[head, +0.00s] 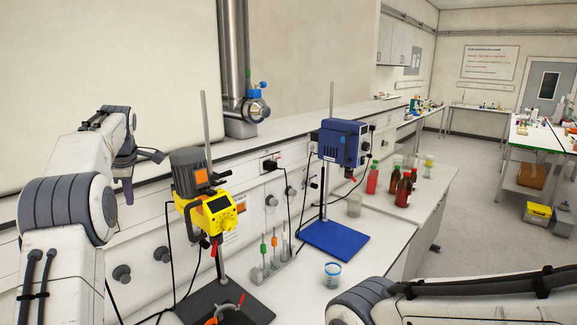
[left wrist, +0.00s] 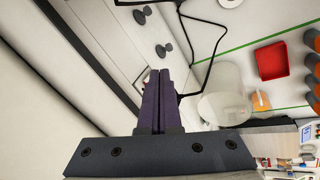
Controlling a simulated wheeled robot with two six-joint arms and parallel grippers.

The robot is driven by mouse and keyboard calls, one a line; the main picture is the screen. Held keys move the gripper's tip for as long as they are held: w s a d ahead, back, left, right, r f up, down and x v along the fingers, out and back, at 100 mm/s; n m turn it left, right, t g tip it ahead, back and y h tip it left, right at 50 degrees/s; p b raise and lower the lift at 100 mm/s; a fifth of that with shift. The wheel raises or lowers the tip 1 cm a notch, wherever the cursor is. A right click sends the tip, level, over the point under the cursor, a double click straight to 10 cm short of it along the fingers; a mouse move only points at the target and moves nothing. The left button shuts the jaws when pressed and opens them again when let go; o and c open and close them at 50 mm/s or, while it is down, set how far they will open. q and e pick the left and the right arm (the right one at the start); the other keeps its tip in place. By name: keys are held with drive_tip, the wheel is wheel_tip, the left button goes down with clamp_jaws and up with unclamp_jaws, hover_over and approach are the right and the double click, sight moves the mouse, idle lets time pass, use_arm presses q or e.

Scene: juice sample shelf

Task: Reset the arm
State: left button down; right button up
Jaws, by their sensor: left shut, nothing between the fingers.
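My left arm (head: 66,210) comes in from the left of the head view, bent with its forearm raised. Its gripper (head: 143,178) is held up in front of the white wall panel, left of the yellow stirrer. In the left wrist view the two purple fingers (left wrist: 159,105) lie together with nothing between them. My right arm (head: 470,300) lies across the lower right of the head view. Its gripper is outside the picture.
A yellow stirrer (head: 217,214) on a black stand is nearest the left gripper. A blue stirrer (head: 341,141) stands behind it on a blue base (head: 335,240). Red bottles (head: 404,189), a glass beaker (head: 354,205) and a blue-rimmed beaker (head: 332,275) stand on the white bench.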

use_arm(q)
drive_tip(key=s+d+f+m+h, duration=0.1)
drive_tip(key=s+d+f+m, duration=0.3)
drive_tip(key=d, duration=0.3)
drive_tip(key=s+d+f+m+h, duration=0.1)
drive_tip(key=s+d+f+m, duration=0.25)
drive_tip(key=d+m, duration=0.35)
drive_tip(key=s+d+f+m+g+b, duration=0.1)
drive_tip(key=s+d+f+m+b, duration=0.5)
drive_tip(key=s, duration=0.5)
drive_tip(key=s+d+f+m+g+h+b, duration=0.1)
drive_tip(key=s+d+f+m+b, duration=0.5)
drive_tip(key=s+d+f, duration=0.4)
drive_tip(key=s+d+f+m+g+h+b, duration=0.1)
drive_tip(key=s+d+f+m+b, duration=0.5)
drive_tip(key=s, duration=0.7)
drive_tip(key=d+f, duration=0.2)
drive_tip(key=shift+s+d+m, duration=0.35)
drive_tip(key=shift+d+m, duration=0.05)
